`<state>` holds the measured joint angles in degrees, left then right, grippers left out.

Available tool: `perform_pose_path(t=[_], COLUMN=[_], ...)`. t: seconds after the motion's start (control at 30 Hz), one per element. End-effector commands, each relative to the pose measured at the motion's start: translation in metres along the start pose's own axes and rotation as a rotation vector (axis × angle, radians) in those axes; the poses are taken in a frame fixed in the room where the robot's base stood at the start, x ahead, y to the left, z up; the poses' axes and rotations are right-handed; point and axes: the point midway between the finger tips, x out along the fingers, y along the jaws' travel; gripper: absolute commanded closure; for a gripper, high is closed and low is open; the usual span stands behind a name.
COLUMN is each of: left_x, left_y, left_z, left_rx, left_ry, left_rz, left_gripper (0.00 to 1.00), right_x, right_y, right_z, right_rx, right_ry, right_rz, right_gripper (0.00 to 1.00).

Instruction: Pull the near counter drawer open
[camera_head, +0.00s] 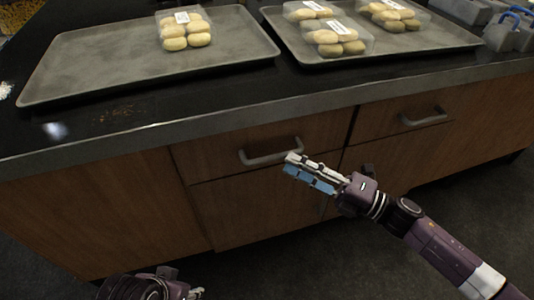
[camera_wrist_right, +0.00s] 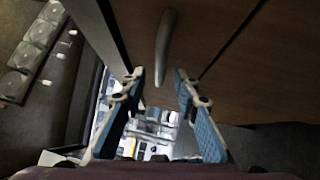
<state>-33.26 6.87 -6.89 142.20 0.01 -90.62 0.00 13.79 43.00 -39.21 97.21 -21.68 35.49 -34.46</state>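The near counter drawer (camera_head: 215,157) is a brown wooden front under the dark counter, and it looks shut. Its grey bar handle (camera_head: 268,156) shows in the head view, and a handle (camera_wrist_right: 165,45) shows in the right wrist view ahead of the fingers. My right gripper (camera_head: 290,165) is just right of and below the handle's right end. In the wrist view my right gripper (camera_wrist_right: 158,82) has its blue-padded fingers apart with nothing between them. My left gripper (camera_head: 193,293) is only partly in view at the bottom edge, and its fingers cannot be made out.
A second drawer with a handle (camera_head: 424,117) is to the right. Trays (camera_head: 100,70) and (camera_head: 440,45) another tray with packs of buns (camera_head: 186,42) lie on the counter (camera_head: 300,100). The dark floor (camera_head: 270,265) before the cabinet is clear.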

Motion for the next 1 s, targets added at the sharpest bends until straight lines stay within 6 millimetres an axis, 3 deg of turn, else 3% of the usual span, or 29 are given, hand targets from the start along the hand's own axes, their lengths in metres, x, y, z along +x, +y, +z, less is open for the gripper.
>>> perform_pose_path(t=[0.1, 0.3, 0.7, 0.97, 1.0], left_x=[0.001, 0.002, 0.002, 0.002, 0.002], left_y=[0.0, 0.0, 0.0, 0.0, 0.0], left_z=[0.0, 0.001, 0.001, 0.0, 0.0], left_rx=[0.0, 0.0, 0.0, 0.0, 0.0], left_ry=[0.0, 0.0, 0.0, 0.001, 0.001], left_rz=[0.0, -0.001, -0.001, -0.001, 0.0], left_gripper=[0.6, 0.6, 0.6, 0.6, 0.6], right_x=[0.022, 0.049, 0.058, 0.057, 0.057], right_y=[0.002, 0.0, 0.0, 0.0, 0.0], right_z=[0.0, 0.0, 0.0, 0.0, 0.0], right_rx=[0.001, 0.001, 0.002, 0.003, 0.002], right_ry=[0.001, 0.0, -0.001, -0.002, -0.002], right_rz=[0.005, 0.002, 0.001, 0.0, 0.0], right_gripper=[0.71, 0.71, 0.71, 1.0, 1.0])
